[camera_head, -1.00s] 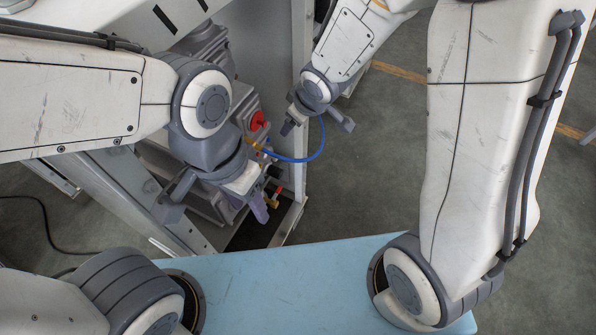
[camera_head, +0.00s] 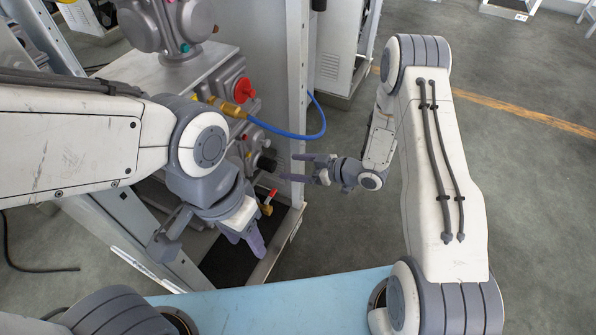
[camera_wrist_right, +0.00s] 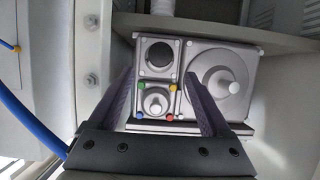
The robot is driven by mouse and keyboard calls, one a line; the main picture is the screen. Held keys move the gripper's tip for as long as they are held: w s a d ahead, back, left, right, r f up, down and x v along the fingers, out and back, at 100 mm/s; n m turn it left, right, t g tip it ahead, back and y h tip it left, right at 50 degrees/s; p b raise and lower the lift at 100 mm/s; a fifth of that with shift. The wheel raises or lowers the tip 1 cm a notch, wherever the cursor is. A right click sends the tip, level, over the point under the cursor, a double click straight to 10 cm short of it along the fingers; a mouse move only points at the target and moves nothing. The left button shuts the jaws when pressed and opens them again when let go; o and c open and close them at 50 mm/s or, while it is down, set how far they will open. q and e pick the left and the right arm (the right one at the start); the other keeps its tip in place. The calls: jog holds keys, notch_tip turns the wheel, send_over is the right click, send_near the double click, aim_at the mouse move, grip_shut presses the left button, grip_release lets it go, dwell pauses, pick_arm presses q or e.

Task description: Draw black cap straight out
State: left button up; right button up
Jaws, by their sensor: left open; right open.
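The black cap (camera_head: 267,161) sticks out of the right side of the grey dispenser in the head view. In the right wrist view a dark round part (camera_wrist_right: 158,56), which looks like this cap, sits in a square frame. My right gripper (camera_head: 288,169) is open and empty, just right of the cap, with its fingers pointing left at it. A small gap shows between them. In the right wrist view, the open fingers (camera_wrist_right: 159,78) reach either side of the square frames. My left gripper (camera_head: 246,247) is open and empty, low in front of the dispenser, pointing down.
Above the cap are a red knob (camera_head: 245,90), a brass fitting (camera_head: 232,109) and a looping blue hose (camera_head: 302,134). A small red-handled valve (camera_head: 269,200) sits below. A grey frame post (camera_head: 298,100) stands behind. Open floor lies to the right.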

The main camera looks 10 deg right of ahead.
aim_at(274, 165)
jog(key=b+x, duration=0.3)
jog(key=x, duration=0.6)
jog(key=shift+a+f, duration=0.1)
jog(key=shift+a, duration=0.05)
grip_shut()
jog(key=s+d+p, duration=0.2)
jog(key=s+d, duration=0.2)
jog(key=d, duration=0.2)
jog(key=shift+s+d, duration=0.2)
jog(key=shift+d, duration=0.15)
dwell(0.6)
dwell(0.3)
